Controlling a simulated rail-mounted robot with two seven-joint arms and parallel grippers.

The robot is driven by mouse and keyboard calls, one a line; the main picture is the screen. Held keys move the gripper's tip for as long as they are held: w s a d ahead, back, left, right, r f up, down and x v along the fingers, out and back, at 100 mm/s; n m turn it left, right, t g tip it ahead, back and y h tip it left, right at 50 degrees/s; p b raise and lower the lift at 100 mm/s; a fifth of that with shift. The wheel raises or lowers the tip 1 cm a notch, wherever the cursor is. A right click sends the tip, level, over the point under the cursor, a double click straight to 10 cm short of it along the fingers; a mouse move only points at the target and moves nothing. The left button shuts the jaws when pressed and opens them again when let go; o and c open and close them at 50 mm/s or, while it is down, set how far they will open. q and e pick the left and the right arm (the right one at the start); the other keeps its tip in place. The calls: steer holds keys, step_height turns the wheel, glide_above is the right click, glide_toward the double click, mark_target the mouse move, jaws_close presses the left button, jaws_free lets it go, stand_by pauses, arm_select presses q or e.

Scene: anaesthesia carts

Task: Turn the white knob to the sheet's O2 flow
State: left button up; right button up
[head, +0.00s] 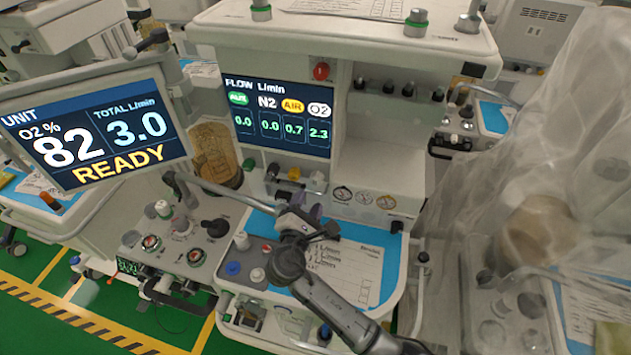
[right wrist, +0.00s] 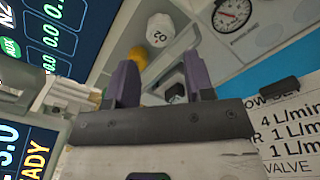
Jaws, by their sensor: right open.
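The white knob (head: 318,178) is on the front of the central machine, right of a yellow knob (head: 294,173). The flow display (head: 280,115) reads O2 2.3, AIR 0.7, N2 0.0. The sheet (head: 365,262) lies on the blue worktop; the wrist view shows lines 4, 1 and 1 L/min, with labels mostly cut off.
A monitor (head: 95,130) at left reads O2 82%, total 3.0, READY. Small gauges (head: 364,198) sit right of the knobs. A grey bar (head: 225,190) crosses left of my gripper. A plastic-draped cart (head: 545,200) stands at right.

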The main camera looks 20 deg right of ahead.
mark_target(315, 182)
steer(key=x, duration=0.7)
steer(key=shift+w+d, duration=0.25)
steer(key=shift+w, duration=0.05)
steer(key=shift+c, duration=0.3)
